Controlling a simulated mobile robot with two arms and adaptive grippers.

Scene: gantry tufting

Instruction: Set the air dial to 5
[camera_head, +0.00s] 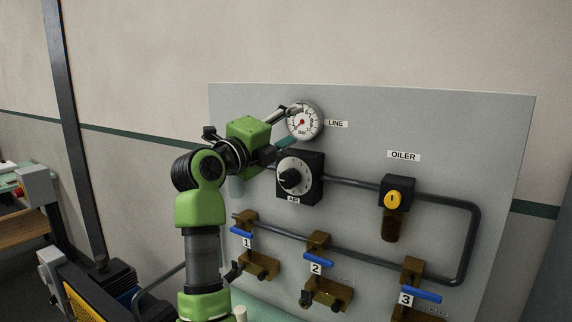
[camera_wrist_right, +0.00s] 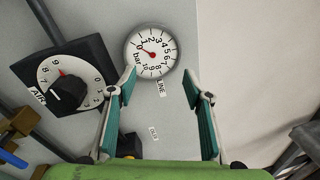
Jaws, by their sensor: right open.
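The AIR dial (camera_head: 313,186) is a black square box on the grey panel with a white numbered face and a black knob (camera_head: 289,178). It also shows at the left of the right wrist view (camera_wrist_right: 90,55), tilted, with a small red mark on its face; I cannot read its setting surely. The round white LINE gauge (camera_head: 304,121) is above the dial; in the wrist view (camera_wrist_right: 152,52) its red needle points near 0. My right gripper (camera_head: 287,128) is open and empty, in front of the panel near the gauge, above the dial; its fingers (camera_wrist_right: 160,92) are wide apart. My left gripper is not in view.
A dark pipe (camera_head: 350,183) runs from the dial to the OILER (camera_head: 398,193) with its yellow knob. Below are brass valves with blue handles (camera_head: 318,257), numbered 1 to 3. The panel (camera_head: 450,130) is bare at the upper right.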

